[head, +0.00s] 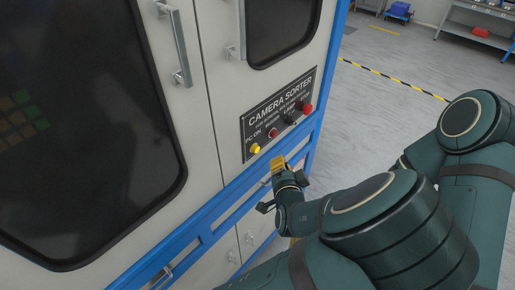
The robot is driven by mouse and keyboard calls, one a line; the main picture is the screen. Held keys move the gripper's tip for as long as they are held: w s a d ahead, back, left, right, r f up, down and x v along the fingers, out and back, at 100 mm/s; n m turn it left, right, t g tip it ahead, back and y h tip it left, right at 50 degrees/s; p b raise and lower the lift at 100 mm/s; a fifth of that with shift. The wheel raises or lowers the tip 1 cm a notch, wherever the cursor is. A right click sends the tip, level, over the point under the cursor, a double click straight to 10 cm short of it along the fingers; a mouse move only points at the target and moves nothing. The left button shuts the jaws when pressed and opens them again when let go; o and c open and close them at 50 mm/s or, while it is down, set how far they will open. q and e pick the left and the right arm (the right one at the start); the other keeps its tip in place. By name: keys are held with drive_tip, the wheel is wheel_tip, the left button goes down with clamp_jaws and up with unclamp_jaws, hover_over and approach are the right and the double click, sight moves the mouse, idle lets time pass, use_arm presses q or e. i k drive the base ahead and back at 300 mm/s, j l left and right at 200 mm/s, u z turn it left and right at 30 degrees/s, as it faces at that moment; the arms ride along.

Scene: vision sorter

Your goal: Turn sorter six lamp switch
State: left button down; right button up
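The panel labelled "CAMERA SORTER" (252,128) is on the front of a light cabinet. A black rotary switch (290,117) sits on it under small lettering that seems to read "lamp". It stands between a dark red button (273,134) and a larger red button (307,108). My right gripper (278,166), with yellowish tips, is just below the panel in the picture, apart from the switch. Its finger gap is too small and turned away to read. My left gripper is not in view.
A yellow button (255,148) is at the panel's left end. A blue frame rail (235,190) runs below the panel. Door handles (174,45) stick out at the upper left. Open grey floor (400,120) lies to the right, with a workbench (470,35) far back.

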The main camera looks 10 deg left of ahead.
sight(291, 120)
drive_tip(key=k+l, duration=0.15)
drive_tip(key=k, duration=0.35)
drive_tip(key=k+l, duration=0.1)
drive_tip(key=k, duration=0.4)
